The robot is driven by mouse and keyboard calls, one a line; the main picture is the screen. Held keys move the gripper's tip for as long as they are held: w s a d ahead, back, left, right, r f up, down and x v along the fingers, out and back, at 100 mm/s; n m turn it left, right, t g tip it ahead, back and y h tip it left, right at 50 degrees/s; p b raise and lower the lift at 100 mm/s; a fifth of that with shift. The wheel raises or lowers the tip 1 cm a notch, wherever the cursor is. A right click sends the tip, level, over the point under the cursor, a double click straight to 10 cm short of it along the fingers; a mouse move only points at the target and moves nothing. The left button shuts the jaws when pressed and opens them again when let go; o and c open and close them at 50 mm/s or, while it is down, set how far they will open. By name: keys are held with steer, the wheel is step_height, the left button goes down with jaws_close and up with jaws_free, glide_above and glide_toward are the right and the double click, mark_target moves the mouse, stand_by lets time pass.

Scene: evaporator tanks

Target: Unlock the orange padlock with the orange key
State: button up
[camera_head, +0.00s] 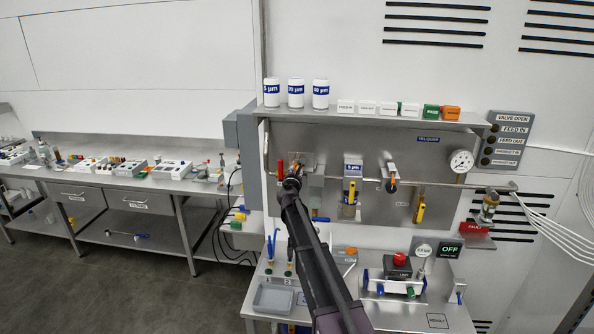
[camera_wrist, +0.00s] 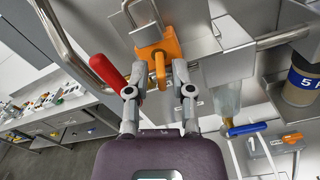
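The orange padlock (camera_wrist: 150,44) hangs by its grey shackle (camera_wrist: 138,14) on the panel's metal fitting, at the top centre of the wrist view. A slim orange key (camera_wrist: 160,70) stands out from the padlock's face; how far in it sits, I cannot tell. My gripper (camera_wrist: 159,66) is open, with one finger on each side of the key and gaps showing between. In the head view my gripper (camera_head: 292,182) is at the panel's left part and hides most of the padlock (camera_head: 297,167). Whether the shackle is locked cannot be told.
A red handle (camera_wrist: 108,71) is close to the left finger. A metal pipe (camera_wrist: 284,37) and bracket are close on the right. A blue-handled valve (camera_wrist: 246,129) lies lower right. The workbench (camera_head: 400,312) below holds a tray (camera_head: 273,311) and a red button (camera_head: 400,258).

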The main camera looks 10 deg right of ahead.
stand_by(0.4)
steer(key=shift+v, duration=3)
steer(key=s+d+f+m+g+h+b, duration=0.1)
steer(key=s+d+f+m+g+b, duration=0.3)
steer(key=s+f+m, duration=0.55)
steer(key=s+d+f+m+g+h+b, duration=0.1)
steer(key=s+d+f+m+g+b, duration=0.1)
steer(key=s+d+f+m+g, duration=0.6)
steer(key=s+a+f+m+g+y+b, duration=0.1)
steer(key=s+a+f+m+y+b, duration=0.1)
steer(key=s, duration=0.6)
steer(key=s+a+f+m+g+y+b, duration=0.1)
steer(key=s+a+f+m+g+y, duration=0.1)
steer(key=s+a+f+m, duration=0.3)
steer(key=s+a+f+m+g+y+b, duration=0.2)
steer(key=s+a+f+m+y, duration=0.1)
steer(key=s, duration=1)
step_height(320, 180, down, 3)
steer(key=shift+a+r+m+y+b, duration=0.15)
steer(key=shift+a+m+y+b, duration=0.15)
steer(key=shift+a+m, duration=0.25)
